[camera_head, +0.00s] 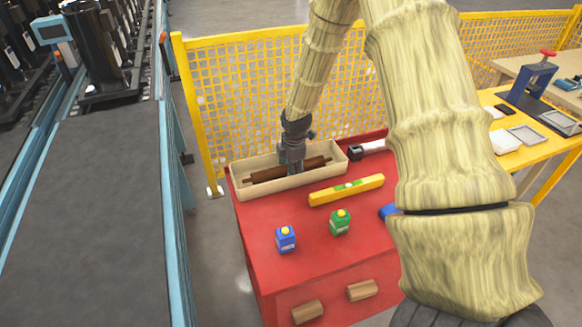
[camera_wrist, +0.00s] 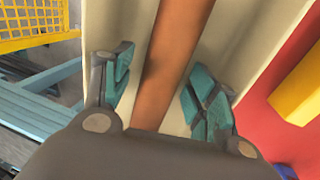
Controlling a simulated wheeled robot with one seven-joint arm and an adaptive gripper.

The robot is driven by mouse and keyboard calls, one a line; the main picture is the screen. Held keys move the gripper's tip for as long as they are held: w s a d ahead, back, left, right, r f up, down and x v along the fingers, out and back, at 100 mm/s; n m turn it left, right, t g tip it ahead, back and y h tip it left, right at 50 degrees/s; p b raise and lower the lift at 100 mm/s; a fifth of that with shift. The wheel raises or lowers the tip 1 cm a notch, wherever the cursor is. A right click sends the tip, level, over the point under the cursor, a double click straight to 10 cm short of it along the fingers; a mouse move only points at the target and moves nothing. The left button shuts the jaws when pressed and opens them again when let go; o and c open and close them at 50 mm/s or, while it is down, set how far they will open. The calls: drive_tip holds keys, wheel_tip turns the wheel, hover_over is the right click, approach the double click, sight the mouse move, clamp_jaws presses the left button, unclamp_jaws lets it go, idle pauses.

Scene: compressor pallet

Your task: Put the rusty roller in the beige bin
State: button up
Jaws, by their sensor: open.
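The rusty roller (camera_head: 262,173) is a long brown bar lying inside the beige bin (camera_head: 240,190), along its length. The bin stands at the back left of the red cabinet top. My gripper (camera_head: 292,170) reaches down into the bin over the middle of the roller. In the wrist view the roller (camera_wrist: 166,65) runs between the two teal-padded fingers (camera_wrist: 160,90), with a gap on both sides. The fingers are open and do not appear to touch it. The bin's pale walls (camera_wrist: 260,45) show around them.
A yellow mesh fence (camera_head: 240,90) stands behind. A conveyor (camera_head: 95,220) runs at left.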

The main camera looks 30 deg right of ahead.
drive_tip(key=shift+r, duration=0.15)
wheel_tip(320, 180, up, 12)
drive_tip(key=s+b, duration=0.2)
drive_tip(key=shift+a, duration=0.3)
idle(0.3)
drive_tip(key=shift+s, duration=0.1)
